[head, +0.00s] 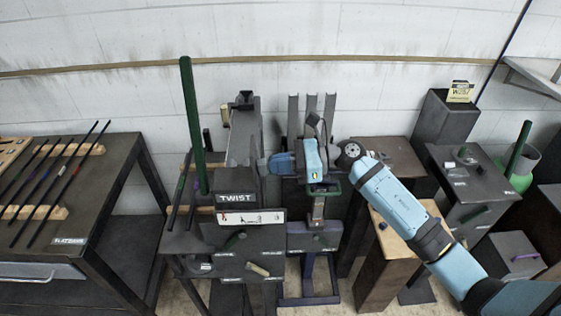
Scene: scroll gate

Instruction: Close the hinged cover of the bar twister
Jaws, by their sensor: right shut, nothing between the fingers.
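The bar twister (237,217) stands left of centre in the head view and carries a TWIST label on its front. A tall grey panel (243,135) rises behind the label; I cannot tell for certain whether it is the hinged cover, or the cover's exact angle. My right arm reaches in from the lower right and bends left. My right gripper (262,166) is small and dark, shut and empty, at the right side of the grey panel. I cannot tell whether it touches the panel. My left gripper is out of view.
A tall green lever (193,125) stands just left of the twister. A dark table (112,170) with several rods on wooden rests is at the left. Another machine (312,235) stands close on the right. Pedestals and a green bucket (523,165) are farther right.

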